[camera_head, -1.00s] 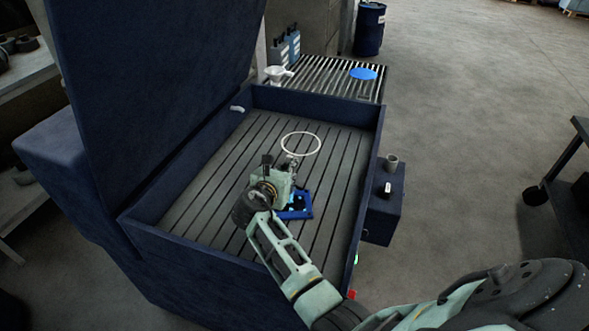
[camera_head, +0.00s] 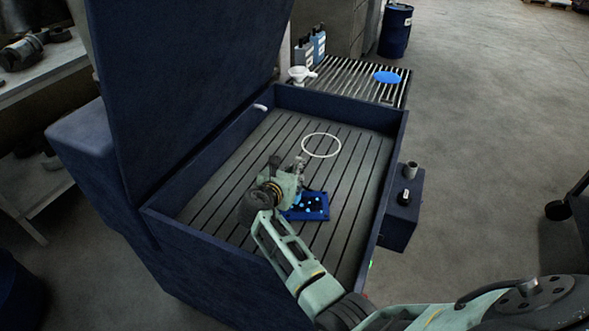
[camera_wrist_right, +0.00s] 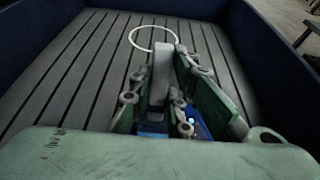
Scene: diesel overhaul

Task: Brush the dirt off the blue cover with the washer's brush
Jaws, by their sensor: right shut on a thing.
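The blue cover (camera_head: 318,211) lies on the slatted floor of the dark blue washer (camera_head: 215,236). Its dark face shows several bright blue spots. My right gripper (camera_head: 293,174) is over the cover's left side and hides part of it. In the right wrist view, the gripper (camera_wrist_right: 165,95) is shut on an upright pale grey piece, apparently the brush (camera_wrist_right: 160,75). A bit of the blue cover (camera_wrist_right: 194,125) shows behind the fingers. The brush's lower end is hidden, so contact with the cover cannot be told. My left gripper is not in view.
A white ring (camera_head: 321,145) lies beyond the gripper on the washer floor. The raised lid (camera_head: 190,90) stands at the left and walls surround the basin. A control box (camera_head: 402,215) is on the right side. Behind is a roller table (camera_head: 350,80) with a blue disc (camera_head: 387,77).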

